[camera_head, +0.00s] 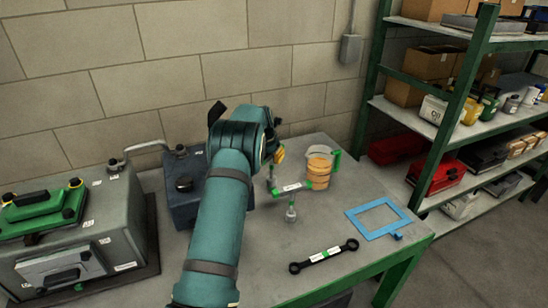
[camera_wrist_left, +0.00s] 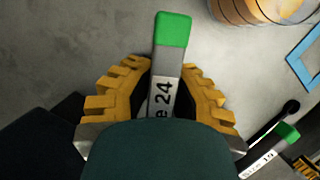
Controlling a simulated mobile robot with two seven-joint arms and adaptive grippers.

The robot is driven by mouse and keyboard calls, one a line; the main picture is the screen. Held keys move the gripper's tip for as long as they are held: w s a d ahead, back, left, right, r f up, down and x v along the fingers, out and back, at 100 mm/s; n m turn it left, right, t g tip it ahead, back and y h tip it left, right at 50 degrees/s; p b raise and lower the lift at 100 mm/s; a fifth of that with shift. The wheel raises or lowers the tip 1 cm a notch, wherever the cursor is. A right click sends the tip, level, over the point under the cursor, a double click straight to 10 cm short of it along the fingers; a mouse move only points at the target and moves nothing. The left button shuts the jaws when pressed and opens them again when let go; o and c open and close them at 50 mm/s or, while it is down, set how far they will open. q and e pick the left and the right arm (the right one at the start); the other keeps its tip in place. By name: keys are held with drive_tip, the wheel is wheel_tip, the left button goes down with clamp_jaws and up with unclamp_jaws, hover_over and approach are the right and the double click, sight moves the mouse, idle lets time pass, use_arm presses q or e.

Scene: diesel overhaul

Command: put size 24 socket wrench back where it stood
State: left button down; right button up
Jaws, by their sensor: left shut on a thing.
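The size 24 socket wrench (camera_head: 292,188) has a crossbar handle with green ends and a white label, and a metal socket pointing down. In the left wrist view, its handle (camera_wrist_left: 163,90) lies between the yellow ridged fingers, and the label reads "e 24". My left gripper (camera_head: 277,157) is shut on this handle above the grey workbench (camera_head: 345,180). I cannot tell whether the socket end touches the bench top. The dark green gripper body hides the near part of the handle in the left wrist view. My right gripper is not in view.
A black double-ended wrench (camera_head: 323,257) lies in front, and a blue frame (camera_head: 379,218) lies to the right. A grey engine block (camera_head: 70,240) is at left. Green shelving (camera_head: 455,105) stands at right.

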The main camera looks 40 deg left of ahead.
use_arm(q)
drive_tip(key=shift+f+b, duration=0.35)
drive_tip(key=shift+f, duration=0.75)
drive_tip(key=shift+c, duration=1.5)
unclamp_jaws()
wheel_tip(320, 180, up, 9)
drive_tip(key=p, duration=0.8)
